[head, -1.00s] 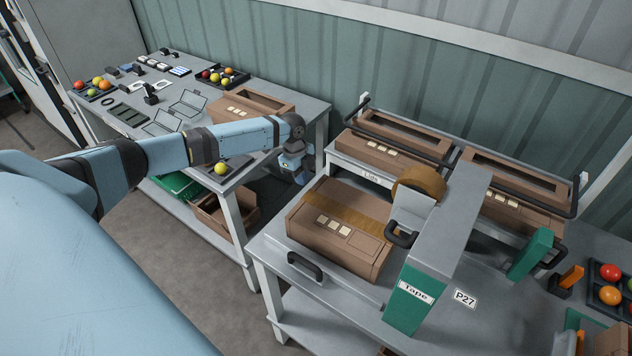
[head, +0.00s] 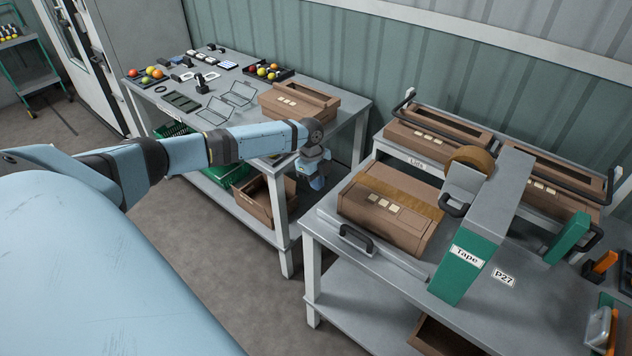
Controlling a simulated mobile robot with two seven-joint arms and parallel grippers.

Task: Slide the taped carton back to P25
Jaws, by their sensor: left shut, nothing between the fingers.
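The taped carton (head: 365,211) is a closed brown box with a tan tape strip and several pale squares on top. It lies on the grey taping table (head: 325,232), left of the green and grey tape machine (head: 463,264). My left gripper (head: 316,184) points down over the gap between the two tables, left of the carton and apart from it. It is shut and empty; its fingertips are small in the view. I see no P25 mark; a P27 label (head: 504,277) lies on the taping table. My right gripper is not in view.
A black handle (head: 356,239) stands at the taping table's front edge. Open floor lies in front.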

